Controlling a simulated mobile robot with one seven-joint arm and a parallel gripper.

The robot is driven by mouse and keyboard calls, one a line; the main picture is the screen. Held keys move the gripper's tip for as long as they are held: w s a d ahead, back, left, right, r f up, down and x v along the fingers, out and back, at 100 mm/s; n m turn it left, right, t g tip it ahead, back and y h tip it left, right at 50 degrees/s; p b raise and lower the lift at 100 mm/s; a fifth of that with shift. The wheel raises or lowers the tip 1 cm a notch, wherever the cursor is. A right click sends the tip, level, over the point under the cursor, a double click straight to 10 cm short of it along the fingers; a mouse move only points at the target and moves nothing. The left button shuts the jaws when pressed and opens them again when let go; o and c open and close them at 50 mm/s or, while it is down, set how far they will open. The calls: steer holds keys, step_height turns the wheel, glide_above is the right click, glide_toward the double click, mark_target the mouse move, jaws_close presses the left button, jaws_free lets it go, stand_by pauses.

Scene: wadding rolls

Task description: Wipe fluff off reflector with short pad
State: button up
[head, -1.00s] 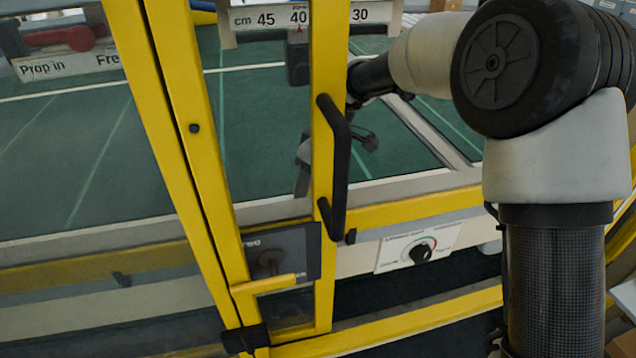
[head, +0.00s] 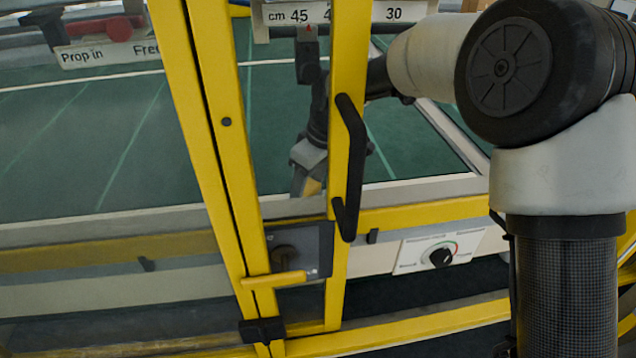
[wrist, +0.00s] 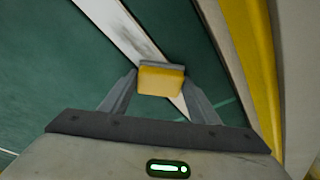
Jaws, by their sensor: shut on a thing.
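My gripper (wrist: 160,98) is shut on a small yellow pad (wrist: 161,80) with a grey edge, seen in the wrist view. In the head view my gripper (head: 308,165) shows behind the yellow door frame, partly hidden by the upright, with a bit of yellow below it. A pale strip (wrist: 108,18) with a dark grey smudge (wrist: 143,42) runs over the green surface just beyond the pad. I cannot tell whether this strip is the reflector or the smudge the fluff. Whether the pad touches it is unclear.
A yellow upright (head: 350,60) with a black handle (head: 353,170) stands before my arm. A clear panel with a yellow edge (head: 190,130) is at left. A cm scale (head: 390,12) spans the top. A dial panel (head: 425,252) sits below. Green surface (head: 100,140) lies behind.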

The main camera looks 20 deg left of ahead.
steer(key=shift+w+d+p, duration=0.3)
steer(key=shift+w+d, duration=0.5)
steer(key=shift+d, duration=0.55)
steer(key=shift+w+d+p, duration=0.25)
steer(key=shift+w+d, duration=0.6)
steer(key=shift+d, duration=0.45)
steer(key=shift+w+d+p, duration=0.3)
steer(key=shift+w+d, duration=0.5)
steer(key=shift+d, duration=0.55)
step_height(320, 180, up, 6)
steer(key=p, duration=0.4)
steer(key=shift+a, duration=0.1)
